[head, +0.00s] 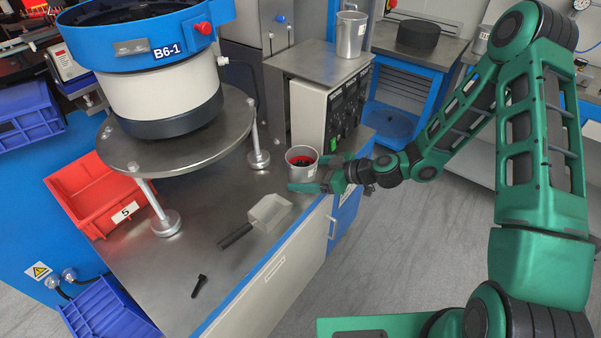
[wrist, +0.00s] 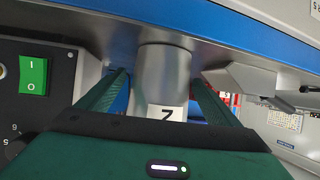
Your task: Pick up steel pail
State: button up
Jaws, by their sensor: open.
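In the wrist view the pail (wrist: 165,72) is in the middle, with a white label marked with a dark character. My gripper (head: 309,174) is open, level with the pail, with one finger on either side of it. In the wrist view the fingers (wrist: 158,92) flank the pail; I cannot tell whether either touches it. The pail's lower part is partly hidden by the near finger in the head view.
The blue bowl feeder (head: 150,45) and a red bin (head: 95,190) are at left.

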jog(key=shift+x, duration=0.75)
jog(key=c, duration=1.5)
jog(key=shift+r, duration=0.1)
jog(key=c, duration=0.3)
